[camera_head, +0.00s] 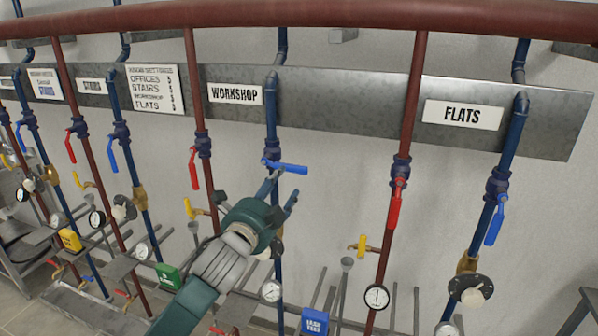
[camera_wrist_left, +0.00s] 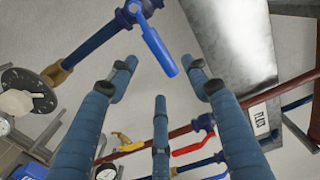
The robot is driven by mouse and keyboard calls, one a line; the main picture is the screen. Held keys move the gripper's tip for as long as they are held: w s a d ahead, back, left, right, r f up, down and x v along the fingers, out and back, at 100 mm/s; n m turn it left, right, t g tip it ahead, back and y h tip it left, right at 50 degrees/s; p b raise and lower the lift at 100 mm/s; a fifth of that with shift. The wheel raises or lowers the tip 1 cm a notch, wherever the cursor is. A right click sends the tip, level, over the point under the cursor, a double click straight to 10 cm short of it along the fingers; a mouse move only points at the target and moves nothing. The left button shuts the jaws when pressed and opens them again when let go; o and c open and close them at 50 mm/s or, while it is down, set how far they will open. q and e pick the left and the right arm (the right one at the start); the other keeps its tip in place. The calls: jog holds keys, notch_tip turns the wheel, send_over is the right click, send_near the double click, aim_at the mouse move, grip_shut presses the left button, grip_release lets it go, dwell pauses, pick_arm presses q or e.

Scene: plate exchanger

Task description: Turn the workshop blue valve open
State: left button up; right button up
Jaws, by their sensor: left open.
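The WORKSHOP sign (camera_head: 234,93) is on the grey metal strip, just left of a vertical blue pipe (camera_head: 271,115). The workshop blue valve handle (camera_head: 290,168) sticks out to the right from this pipe, crosswise to it. My left gripper (camera_head: 280,190) is open just below the handle, its fingers pointing up towards it. My right gripper is not in view.
A red valve handle (camera_head: 194,169) hangs on the red pipe to the left, and another red handle (camera_head: 395,204) to the right. The FLATS blue handle (camera_head: 495,222) hangs further right. Gauges (camera_head: 376,297) and a blue tag (camera_head: 315,321) stand low. A large red pipe (camera_head: 300,13) crosses overhead.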

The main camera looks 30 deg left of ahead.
aim_at(292, 173)
pick_arm(q)
jog(key=p+x, duration=0.2)
jog(key=x, duration=0.6)
jog(key=shift+w, duration=0.65)
jog(key=shift+c, duration=0.5)
jog(key=shift+f, duration=0.1)
grip_shut()
